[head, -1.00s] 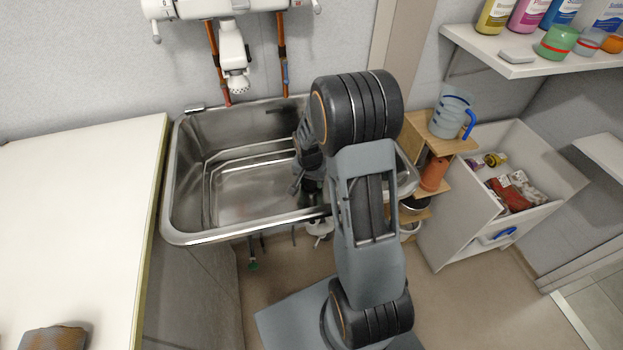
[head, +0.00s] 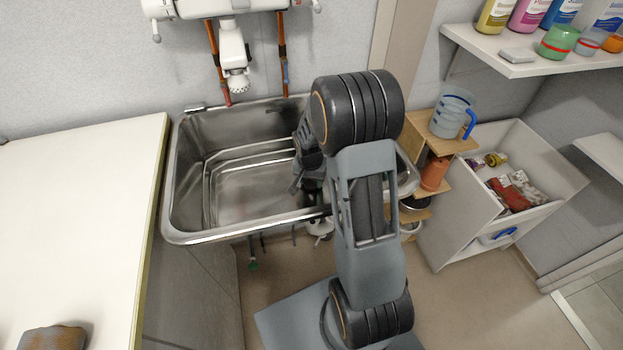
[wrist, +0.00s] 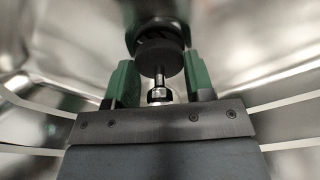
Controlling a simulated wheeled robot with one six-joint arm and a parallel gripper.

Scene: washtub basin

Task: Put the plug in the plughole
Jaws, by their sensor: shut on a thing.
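In the wrist view, the plug (wrist: 160,58) is a dark disc with a thin metal stem and knob pointing back toward my wrist. My gripper (wrist: 159,80) has green fingers on either side of it and is shut on the plug. A dark round shape (wrist: 150,14) lies just beyond the plug; it may be the plughole, but I cannot tell whether they touch. In the head view, my gripper (head: 308,186) is inside the right part of the steel basin (head: 183,200). My arm hides the plug and plughole there.
The basin's walls surround my gripper, and its left part is clear. A white tap unit (head: 235,60) with copper pipes hangs above the back rim. A white worktop (head: 75,200) is at the left. A wooden shelf unit (head: 428,135) with a jug stands at the right.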

